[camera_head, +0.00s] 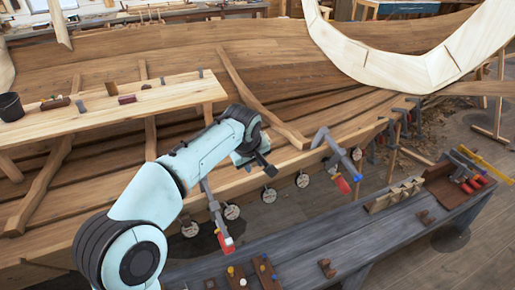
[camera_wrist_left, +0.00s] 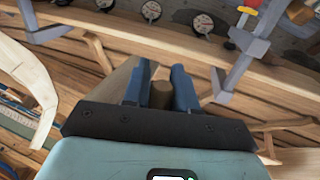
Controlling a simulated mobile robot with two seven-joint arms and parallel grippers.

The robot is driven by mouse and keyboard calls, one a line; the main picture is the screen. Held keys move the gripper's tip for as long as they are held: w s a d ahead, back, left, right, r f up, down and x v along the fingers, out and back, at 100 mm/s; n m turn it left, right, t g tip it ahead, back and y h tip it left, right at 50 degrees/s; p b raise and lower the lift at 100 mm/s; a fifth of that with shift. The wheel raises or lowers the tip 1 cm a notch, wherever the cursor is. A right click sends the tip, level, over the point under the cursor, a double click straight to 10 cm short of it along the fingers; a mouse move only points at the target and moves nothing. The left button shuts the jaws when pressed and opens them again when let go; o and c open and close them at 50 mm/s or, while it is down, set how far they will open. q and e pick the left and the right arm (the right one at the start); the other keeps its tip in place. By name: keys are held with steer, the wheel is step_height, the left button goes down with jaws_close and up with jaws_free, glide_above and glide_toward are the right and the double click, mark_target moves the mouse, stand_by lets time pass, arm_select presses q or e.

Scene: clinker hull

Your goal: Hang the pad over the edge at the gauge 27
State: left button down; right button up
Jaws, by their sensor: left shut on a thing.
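My left gripper (camera_head: 262,166) is above the hull's near upper edge (camera_head: 290,162), with the arm reaching in from the left. In the left wrist view its blue fingers (camera_wrist_left: 160,90) are shut on a small brown piece (camera_wrist_left: 160,95). Most of that piece is hidden, so I cannot tell if it is the pad. Several round white gauges hang in a row below the edge, including one (camera_head: 269,195) just below the gripper and one (camera_head: 302,180) to its right. Their numbers are too small to read, so I cannot pick out gauge 27. My right gripper is out of view.
Grey clamps with red handles grip the edge left (camera_head: 225,240) and right (camera_head: 341,184) of my gripper. A plank (camera_head: 180,97) with small blocks and a dark bucket (camera_head: 11,107) lies across the hull. A grey bench (camera_head: 310,240) with tools stands in front.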

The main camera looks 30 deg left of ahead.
arm_select(q)
steer(key=w+a+f+b, duration=0.1)
steer(key=f+b, duration=0.3)
steer(key=f, duration=0.5)
steer(key=w+a+f+b, duration=0.1)
steer(key=f+b, duration=0.3)
steer(key=f, duration=0.5)
steer(key=shift+w+a+f, duration=0.15)
steer(key=shift+w+a, duration=0.1)
steer(key=shift+a, duration=0.6)
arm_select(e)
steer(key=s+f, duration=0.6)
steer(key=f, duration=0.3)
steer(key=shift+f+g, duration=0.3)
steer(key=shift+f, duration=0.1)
arm_select(q)
steer(key=shift+a+f, duration=0.1)
steer(key=shift+f, duration=0.15)
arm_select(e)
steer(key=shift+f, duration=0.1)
arm_select(q)
steer(key=c, duration=0.8)
jaws_free()
steer(key=v, duration=1.3)
steer(key=shift+s+r, duration=0.15)
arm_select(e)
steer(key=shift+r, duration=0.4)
